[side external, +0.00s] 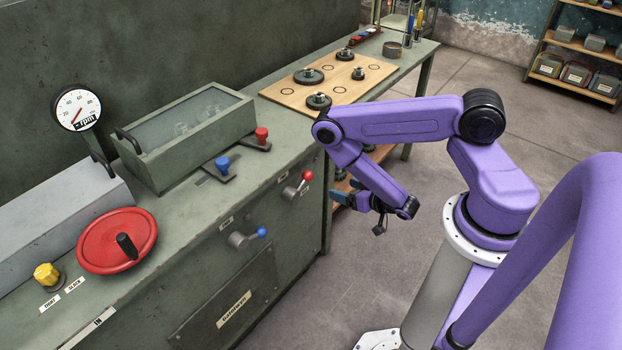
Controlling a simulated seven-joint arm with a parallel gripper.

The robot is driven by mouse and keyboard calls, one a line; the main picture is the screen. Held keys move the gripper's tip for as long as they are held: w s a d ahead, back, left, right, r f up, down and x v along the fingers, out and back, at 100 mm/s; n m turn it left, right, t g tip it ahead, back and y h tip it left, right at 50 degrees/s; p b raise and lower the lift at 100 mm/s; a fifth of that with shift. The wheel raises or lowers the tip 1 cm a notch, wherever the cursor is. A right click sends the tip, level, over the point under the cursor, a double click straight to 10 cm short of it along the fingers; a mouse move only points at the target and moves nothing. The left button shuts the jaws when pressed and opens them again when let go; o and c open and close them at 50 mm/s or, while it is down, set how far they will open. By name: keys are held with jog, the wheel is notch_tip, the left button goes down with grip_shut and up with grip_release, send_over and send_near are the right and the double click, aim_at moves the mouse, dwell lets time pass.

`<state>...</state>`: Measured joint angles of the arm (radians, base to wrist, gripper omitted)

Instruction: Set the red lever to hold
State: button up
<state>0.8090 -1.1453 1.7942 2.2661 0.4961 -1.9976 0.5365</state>
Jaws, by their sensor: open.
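The red lever (304,178) is a red-knobbed handle on a metal hub on the front panel of the green bench, its knob pointing up and right. A small label sits above it and another beside it, both too small to read. My gripper (364,196) hangs to the right of the red lever, apart from it, in front of the bench. It is open with nothing visible between its fingers. Its fingers are small in this view and partly hidden by the wrist.
A blue-knobbed lever (250,237) is lower left on the same panel. The bench top holds a red handwheel (117,241), a yellow knob (47,275), a glass-topped box (186,135), blue (223,165) and red (262,137) knobbed sliders, and a wooden board (329,83). The floor before the bench is clear.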

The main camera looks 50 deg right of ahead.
aim_at(310, 178)
jog(key=x, duration=1.6)
jog(key=shift+w+r, duration=0.15)
jog(key=shift+w, duration=0.05)
jog(key=shift+c, duration=0.3)
grip_shut()
